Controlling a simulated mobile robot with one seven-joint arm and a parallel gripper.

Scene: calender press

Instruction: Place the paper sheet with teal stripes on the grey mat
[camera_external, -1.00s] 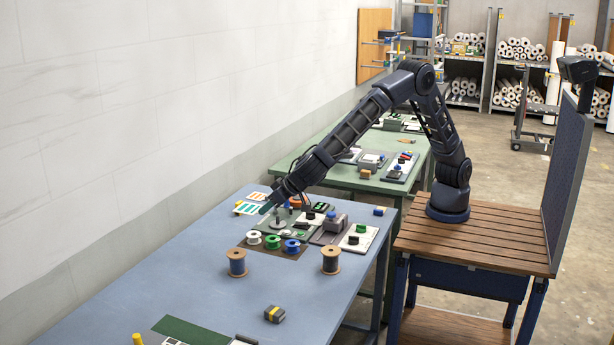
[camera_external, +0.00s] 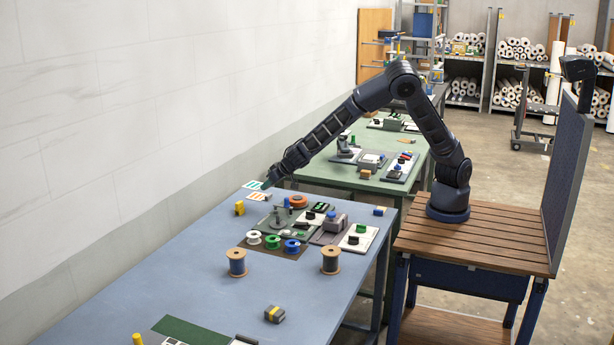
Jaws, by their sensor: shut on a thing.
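The paper sheet with teal stripes (camera_external: 253,185) is at the far left of the blue table, at the tip of my gripper (camera_external: 267,183). My gripper is shut on the sheet's right side, and the sheet appears raised off the tabletop. The fingers are small and partly hidden by the wrist. I cannot tell for sure which surface is the grey mat; a dark brownish-grey mat (camera_external: 283,255) lies under several coloured spools, right of and nearer than my gripper.
A sheet with orange stripes (camera_external: 258,196) lies just below the held sheet. A yellow block (camera_external: 239,208) stands near it. A small press (camera_external: 281,216) and other devices crowd the right side. Two large spools (camera_external: 237,262) (camera_external: 330,261) stand in front. The table's left middle is clear.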

